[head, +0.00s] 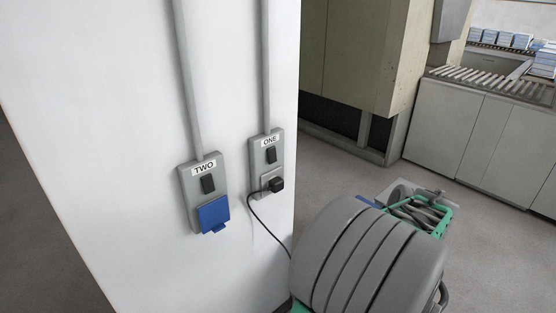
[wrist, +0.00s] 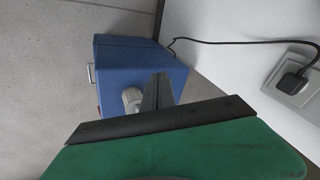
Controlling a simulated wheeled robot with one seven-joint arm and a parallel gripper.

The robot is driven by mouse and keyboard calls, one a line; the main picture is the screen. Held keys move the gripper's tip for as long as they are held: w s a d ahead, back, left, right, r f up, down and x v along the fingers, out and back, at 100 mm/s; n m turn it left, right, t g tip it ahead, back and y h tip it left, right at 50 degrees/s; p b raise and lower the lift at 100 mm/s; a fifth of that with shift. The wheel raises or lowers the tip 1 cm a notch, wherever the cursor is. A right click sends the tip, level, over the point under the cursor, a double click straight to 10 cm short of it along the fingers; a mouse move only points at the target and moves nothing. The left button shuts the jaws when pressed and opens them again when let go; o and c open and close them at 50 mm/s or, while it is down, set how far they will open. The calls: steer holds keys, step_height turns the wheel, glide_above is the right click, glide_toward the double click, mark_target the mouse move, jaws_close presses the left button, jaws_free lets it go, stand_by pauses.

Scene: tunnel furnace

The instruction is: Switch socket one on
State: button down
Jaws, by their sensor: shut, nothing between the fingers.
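Socket one (head: 256,147) is a grey plate labelled ONE on the white column in the head view. Its dark rocker switch (head: 271,155) sits below the label; I cannot tell which way it is tipped. A black plug (head: 276,184) is in the outlet below the switch; the plug also shows at the right of the wrist view (wrist: 291,82). My gripper (wrist: 159,82) is shut and empty in the wrist view, its fingers pointing toward a blue box, apart from the socket. In the head view my grey arm fills the lower right and the fingertips are not clear.
Socket two (head: 185,180), left of socket one, has its own dark switch and a blue flap (head: 213,215). A black cable (head: 262,222) hangs from the plug. The blue box (wrist: 125,65) stands beside the column. Cabinets (head: 480,135) and a roller conveyor (head: 490,80) are behind, right.

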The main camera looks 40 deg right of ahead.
steer(key=w+a+r+m+t+y, duration=0.1)
steer(key=w+r+m+t, duration=0.3)
steer(key=w+r+t, duration=0.4)
steer(key=w+a+r, duration=0.1)
steer(key=w+r, duration=0.6)
steer(key=r, duration=0.4)
steer(key=shift+w+r+m, duration=0.3)
steer(key=shift+w+r, duration=0.05)
steer(key=p, duration=0.1)
glide_toward(273, 160)
steer(key=x, duration=0.6)
steer(key=shift+w+f, duration=0.15)
steer(key=shift+w, duration=0.05)
